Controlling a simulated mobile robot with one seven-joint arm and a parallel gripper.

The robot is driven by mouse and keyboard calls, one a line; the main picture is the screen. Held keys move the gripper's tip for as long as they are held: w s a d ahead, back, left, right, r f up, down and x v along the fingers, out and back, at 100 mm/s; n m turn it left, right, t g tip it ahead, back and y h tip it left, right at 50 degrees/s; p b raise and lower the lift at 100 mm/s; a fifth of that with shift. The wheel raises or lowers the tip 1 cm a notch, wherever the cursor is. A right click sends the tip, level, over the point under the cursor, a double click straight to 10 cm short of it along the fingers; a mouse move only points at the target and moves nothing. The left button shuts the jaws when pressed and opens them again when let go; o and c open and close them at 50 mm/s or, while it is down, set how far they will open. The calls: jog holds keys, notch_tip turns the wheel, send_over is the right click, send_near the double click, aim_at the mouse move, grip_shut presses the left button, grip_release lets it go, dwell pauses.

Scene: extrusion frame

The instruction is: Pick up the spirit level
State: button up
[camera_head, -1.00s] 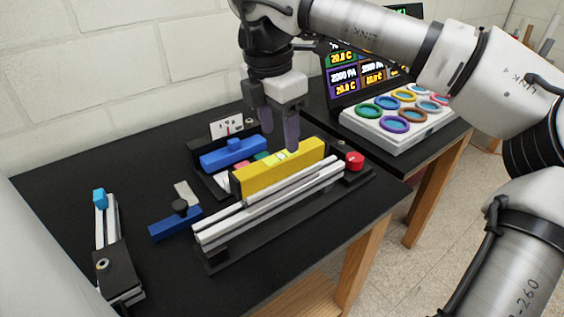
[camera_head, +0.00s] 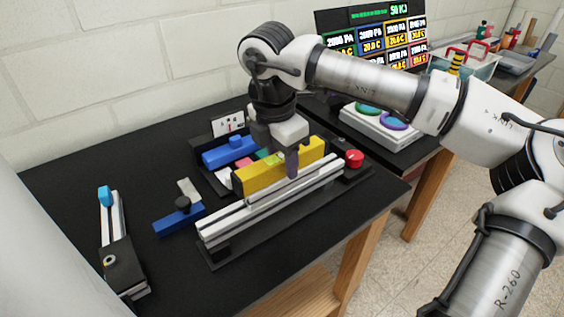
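The spirit level (camera_head: 262,178) is a long yellow bar standing on edge behind the pale metal rails in the middle of the table. My gripper (camera_head: 285,160) points down over its right half. One dark finger shows in front of the level's near face. The other finger is hidden behind the level and the gripper body. The fingers appear to stand apart on either side of the bar. Whether they touch it cannot be seen.
Pale rails (camera_head: 270,200) run close in front of the level, with a red knob (camera_head: 354,158) at their right end. A blue block (camera_head: 228,152) lies close behind. A blue clamp piece (camera_head: 179,219) and a slide (camera_head: 112,222) stand to the left.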

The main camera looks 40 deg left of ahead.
aim_at(282, 156)
grip_shut()
jog(key=shift+r, duration=0.1)
notch_tip(282, 156, up, 20)
jog(key=p, duration=0.2)
dwell(0.4)
